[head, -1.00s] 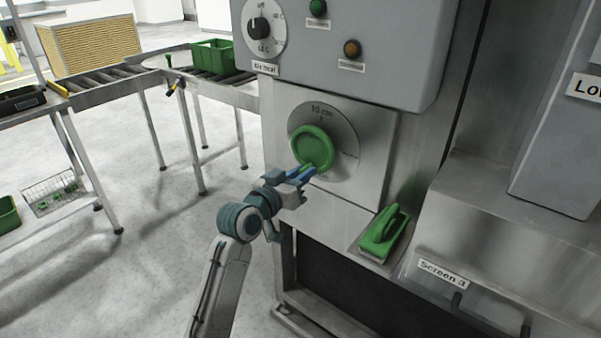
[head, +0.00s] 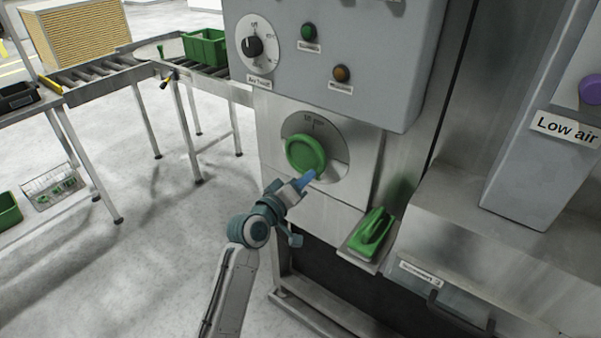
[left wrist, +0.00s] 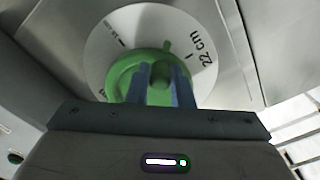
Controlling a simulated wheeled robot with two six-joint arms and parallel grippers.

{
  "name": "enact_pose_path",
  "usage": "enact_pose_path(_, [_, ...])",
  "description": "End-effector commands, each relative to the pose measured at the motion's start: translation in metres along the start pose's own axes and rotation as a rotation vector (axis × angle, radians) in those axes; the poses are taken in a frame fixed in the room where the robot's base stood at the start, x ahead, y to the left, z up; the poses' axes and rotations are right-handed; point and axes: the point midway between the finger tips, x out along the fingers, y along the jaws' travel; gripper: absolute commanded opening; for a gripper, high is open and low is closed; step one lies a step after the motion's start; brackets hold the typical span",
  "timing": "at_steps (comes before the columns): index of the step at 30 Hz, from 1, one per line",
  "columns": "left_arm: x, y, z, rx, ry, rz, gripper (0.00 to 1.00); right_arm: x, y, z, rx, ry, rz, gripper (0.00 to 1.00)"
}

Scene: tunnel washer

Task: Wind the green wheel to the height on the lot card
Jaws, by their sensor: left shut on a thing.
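The green wheel (head: 305,153) sits on a round pale dial plate (head: 335,155) on the machine's front. In the head view the plate's top mark seems to read 10 cm. In the left wrist view the wheel (left wrist: 122,76) has a small green tab at its rim, to the left of the 22 cm mark (left wrist: 203,53). My left gripper (head: 311,177) is at the wheel's lower edge. Its blue fingers (left wrist: 161,88) are shut on a green part of the wheel between them. No lot card can be made out. My right gripper is not in view.
Above the wheel are a black selector knob (head: 253,46), a green button (head: 308,32) and an amber button (head: 340,73). A green handled object (head: 372,237) sits on a ledge at lower right. A roller conveyor (head: 85,76) with a green crate (head: 206,48) stands at left.

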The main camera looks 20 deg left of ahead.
Motion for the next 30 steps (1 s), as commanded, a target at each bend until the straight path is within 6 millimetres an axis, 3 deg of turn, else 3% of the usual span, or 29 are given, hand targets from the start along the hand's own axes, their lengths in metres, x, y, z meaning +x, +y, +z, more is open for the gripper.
enact_pose_path(6, [0.0004,0.0061,-0.0015,-0.065,0.002,0.004,0.00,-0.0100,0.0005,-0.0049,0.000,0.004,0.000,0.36])
enact_pose_path(21, [0.0005,0.0068,-0.0019,-0.081,0.005,0.007,0.00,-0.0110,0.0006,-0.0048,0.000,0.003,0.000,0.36])
enact_pose_path(22, [0.0005,0.0069,-0.0020,-0.081,0.005,0.007,0.24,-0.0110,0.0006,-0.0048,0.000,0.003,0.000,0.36])
enact_pose_path(24, [0.0005,0.0065,-0.0017,-0.081,0.005,0.006,0.38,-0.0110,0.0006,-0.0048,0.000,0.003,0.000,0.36])
enact_pose_path(25, [0.0005,0.0063,-0.0016,-0.081,0.005,0.006,0.41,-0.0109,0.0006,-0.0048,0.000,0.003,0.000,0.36])
enact_pose_path(30, [0.0003,0.0053,-0.0008,-0.080,0.003,0.004,0.41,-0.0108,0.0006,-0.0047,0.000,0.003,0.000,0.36])
